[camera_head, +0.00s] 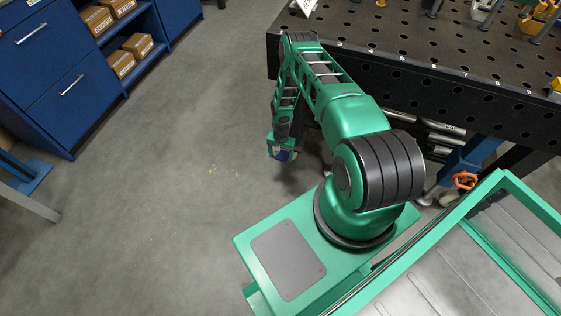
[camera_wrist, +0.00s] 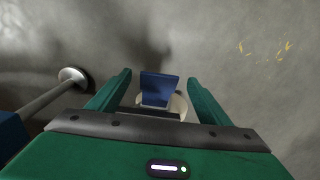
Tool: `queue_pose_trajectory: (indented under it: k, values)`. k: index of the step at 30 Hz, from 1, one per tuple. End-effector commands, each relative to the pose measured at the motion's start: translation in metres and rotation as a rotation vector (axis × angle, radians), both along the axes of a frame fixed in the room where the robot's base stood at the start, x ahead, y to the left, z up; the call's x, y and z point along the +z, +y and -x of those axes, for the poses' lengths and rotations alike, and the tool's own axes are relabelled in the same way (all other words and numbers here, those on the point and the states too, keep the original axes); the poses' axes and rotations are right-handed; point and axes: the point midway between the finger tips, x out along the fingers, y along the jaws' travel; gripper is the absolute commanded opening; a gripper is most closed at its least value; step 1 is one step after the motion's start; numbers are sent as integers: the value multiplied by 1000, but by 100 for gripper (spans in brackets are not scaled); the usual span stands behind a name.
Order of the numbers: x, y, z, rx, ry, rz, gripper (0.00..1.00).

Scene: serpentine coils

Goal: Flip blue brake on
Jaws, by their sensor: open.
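The blue brake (camera_wrist: 160,87) is a small flat blue tab in the wrist view, above a pale round caster wheel (camera_wrist: 180,106). My gripper (camera_wrist: 158,78) is open, with one green finger on each side of the tab. Gaps show between the tab and both fingers; I cannot tell how deep it sits between them. In the head view my gripper (camera_head: 282,152) hangs low near the floor at the left end of the black workbench, and the brake cannot be made out clearly there.
The black perforated workbench (camera_head: 400,75) stands right of my arm. A levelling foot (camera_wrist: 73,76) on a metal rod is left of my gripper in the wrist view. Blue cabinets (camera_head: 60,75) and shelves with boxes stand at the far left. The grey floor (camera_head: 170,190) between is clear.

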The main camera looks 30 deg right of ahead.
Motion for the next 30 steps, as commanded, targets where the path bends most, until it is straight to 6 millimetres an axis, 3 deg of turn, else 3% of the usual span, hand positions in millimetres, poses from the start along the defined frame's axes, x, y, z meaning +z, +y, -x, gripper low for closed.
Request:
queue_pose_trajectory:
  k: [3, 9, 22, 27, 30]
  values:
    - [-19, 1, 1, 1, 2, -1, 72]
    - [-37, 1, 0, 2, 0, 0, 72]
    - [-44, 1, 0, 3, 0, 0, 72]
    - [-44, 1, 0, 2, 0, 0, 31]
    - [-44, 1, 0, 2, -1, -1, 13]
